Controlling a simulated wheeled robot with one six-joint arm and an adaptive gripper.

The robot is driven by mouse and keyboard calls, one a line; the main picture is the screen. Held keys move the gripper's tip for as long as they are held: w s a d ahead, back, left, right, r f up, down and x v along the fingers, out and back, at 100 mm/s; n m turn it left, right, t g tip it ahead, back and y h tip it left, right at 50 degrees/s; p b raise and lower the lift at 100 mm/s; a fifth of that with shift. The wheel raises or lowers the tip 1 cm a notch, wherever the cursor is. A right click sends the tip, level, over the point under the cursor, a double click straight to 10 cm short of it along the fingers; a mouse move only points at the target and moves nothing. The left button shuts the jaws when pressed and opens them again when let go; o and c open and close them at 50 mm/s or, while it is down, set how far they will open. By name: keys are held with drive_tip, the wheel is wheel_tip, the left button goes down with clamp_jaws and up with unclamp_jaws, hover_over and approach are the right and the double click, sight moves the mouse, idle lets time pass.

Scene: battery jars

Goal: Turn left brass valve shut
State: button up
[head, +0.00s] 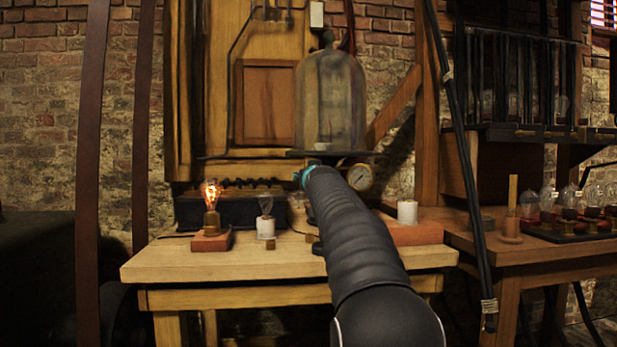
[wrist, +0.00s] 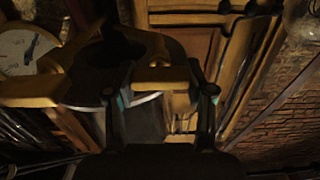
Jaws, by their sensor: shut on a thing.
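In the wrist view a brass valve handle (wrist: 162,78) lies between the two dark fingers of my gripper (wrist: 160,94), which is shut on it. The handle looks like a flat brass bar beside a dark round plate. In the head view my arm reaches up to just below the glass bell jar (head: 333,100), and only a teal bit of my gripper (head: 306,175) shows. The arm hides the valve there. A round pressure gauge (head: 360,177) sits just right of the arm; it also shows at the left of the wrist view (wrist: 22,48).
The wooden table (head: 260,262) holds a lit bulb (head: 210,195), an unlit bulb (head: 265,205) and a white cylinder on an orange block (head: 415,234). A slanting black pole (head: 463,150) stands at the right, before a bench with several bulbs (head: 548,200).

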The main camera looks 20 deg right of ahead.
drive_tip(key=o, duration=1.2)
drive_tip(key=shift+c, duration=0.2)
drive_tip(key=v, duration=1.2)
drive_tip(key=shift+a, duration=0.1)
